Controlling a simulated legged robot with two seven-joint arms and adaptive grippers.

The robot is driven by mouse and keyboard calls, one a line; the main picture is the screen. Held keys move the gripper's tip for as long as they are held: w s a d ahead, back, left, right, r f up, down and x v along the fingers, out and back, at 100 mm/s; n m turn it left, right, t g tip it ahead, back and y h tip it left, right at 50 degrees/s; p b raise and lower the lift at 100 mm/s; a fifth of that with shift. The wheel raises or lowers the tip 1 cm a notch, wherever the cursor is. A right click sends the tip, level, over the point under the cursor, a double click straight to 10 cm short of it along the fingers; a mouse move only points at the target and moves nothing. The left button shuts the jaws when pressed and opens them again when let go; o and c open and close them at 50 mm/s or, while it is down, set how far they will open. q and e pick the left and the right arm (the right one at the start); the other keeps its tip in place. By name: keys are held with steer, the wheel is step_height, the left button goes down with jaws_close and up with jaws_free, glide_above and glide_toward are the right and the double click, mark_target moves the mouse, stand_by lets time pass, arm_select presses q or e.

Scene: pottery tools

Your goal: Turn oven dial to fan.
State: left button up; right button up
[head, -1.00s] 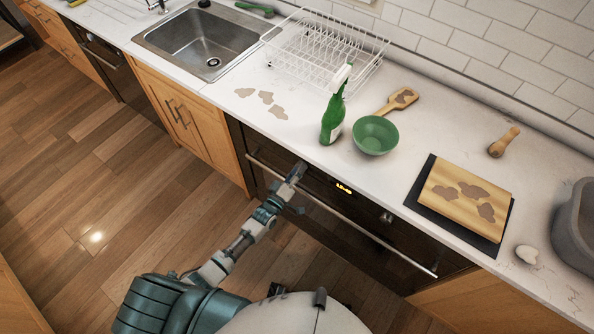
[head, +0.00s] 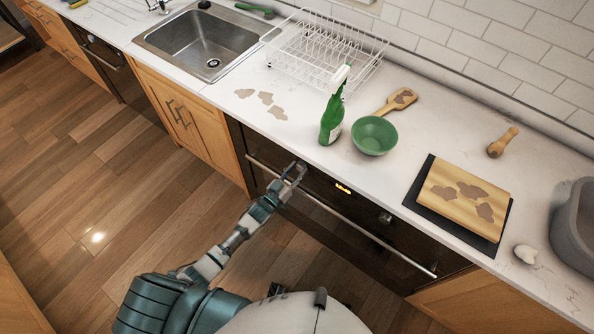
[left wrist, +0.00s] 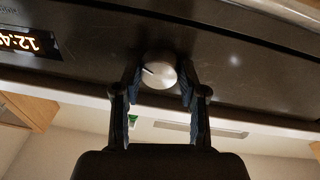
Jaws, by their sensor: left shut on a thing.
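The oven (head: 335,230) has a dark front panel with a lit display (head: 343,188). My left gripper (head: 296,174) is at the panel, left of the display in the head view. In the left wrist view its two fingers stand on either side of a round silver oven dial (left wrist: 160,71) with a short dark mark on its left part, and it is shut on this dial. The gripper hides the dial in the head view. A second dial (head: 385,218) is free, right of the display. Dial symbols cannot be read. My right gripper is out of view.
A long oven handle (head: 350,232) runs just below the panel. On the counter above stand a green spray bottle (head: 331,122), a green bowl (head: 375,136) and a wooden board (head: 464,199). The floor (head: 100,200) at left is clear.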

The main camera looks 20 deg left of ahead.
arm_select(q)
steer(key=shift+s+f+m, duration=0.15)
steer(key=shift+f+m, duration=0.3)
steer(key=shift+m, duration=0.05)
steer(key=o, duration=1.1)
steer(key=shift+o, duration=0.2)
steer(key=shift+r, duration=0.15)
steer(key=v, duration=1.1)
steer(key=shift+s+a, duration=0.3)
